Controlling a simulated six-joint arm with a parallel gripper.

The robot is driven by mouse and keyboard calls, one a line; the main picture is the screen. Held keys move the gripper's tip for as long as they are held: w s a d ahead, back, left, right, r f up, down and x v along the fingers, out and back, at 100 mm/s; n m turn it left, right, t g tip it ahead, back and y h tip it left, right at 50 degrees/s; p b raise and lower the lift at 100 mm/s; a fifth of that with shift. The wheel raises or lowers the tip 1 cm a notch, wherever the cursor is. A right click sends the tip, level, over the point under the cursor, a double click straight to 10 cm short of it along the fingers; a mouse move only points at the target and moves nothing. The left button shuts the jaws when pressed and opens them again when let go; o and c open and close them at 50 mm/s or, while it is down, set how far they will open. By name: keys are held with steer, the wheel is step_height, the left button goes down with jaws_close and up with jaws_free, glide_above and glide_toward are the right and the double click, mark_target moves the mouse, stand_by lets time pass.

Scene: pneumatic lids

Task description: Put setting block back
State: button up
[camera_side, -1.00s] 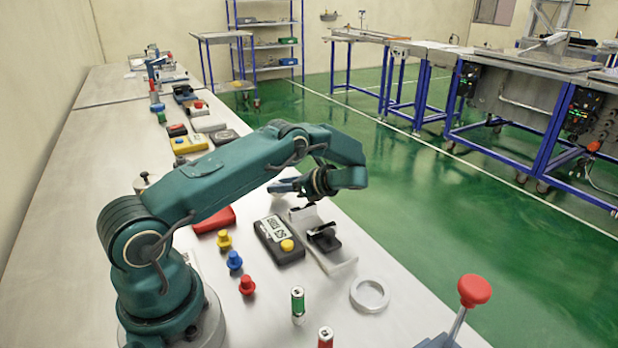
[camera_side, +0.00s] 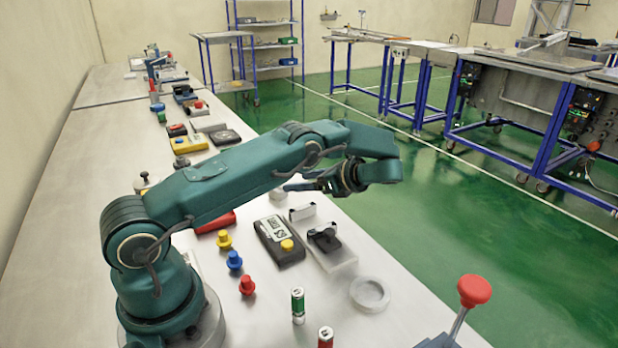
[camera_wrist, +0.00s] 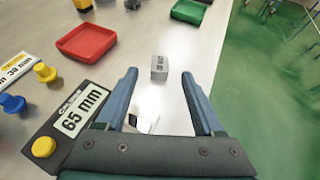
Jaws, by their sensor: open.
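A small grey block with dark lettering (camera_wrist: 159,67), which looks like the setting block, sits on the pale bench in the wrist view. My gripper (camera_wrist: 159,76) is open, its two blue fingers spread either side of the line to the block. The block looks beyond the fingertips, untouched. In the side view my gripper (camera_side: 291,187) hangs above the bench behind the gauge, and I cannot make out the block there. A black gauge box reading 65 mm (camera_wrist: 79,113) with a yellow button stands left of my fingers; it also shows in the side view (camera_side: 277,240).
A clear-based fixture with a black part (camera_side: 336,257) stands right of the gauge, near the bench edge. A round ring (camera_side: 369,294) lies in front. Yellow, blue and red knobs (camera_side: 246,285) stand left. A red tray (camera_wrist: 86,42) and green tray (camera_wrist: 190,11) lie farther off.

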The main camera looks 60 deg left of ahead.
steer(key=v, duration=0.4)
steer(key=shift+w+d+r, duration=0.1)
steer(key=shift+d, duration=0.1)
steer(key=s+d+r+n+t+h, duration=0.55)
steer(key=d+r, duration=0.25)
steer(key=r, duration=0.2)
steer(key=s+d+n+t+h, duration=0.5)
steer(key=s+d+n, duration=0.3)
steer(key=s+d, duration=0.3)
steer(key=shift+s+f+h, duration=0.5)
steer(key=shift+s+h, duration=0.15)
steer(key=shift+s, duration=0.2)
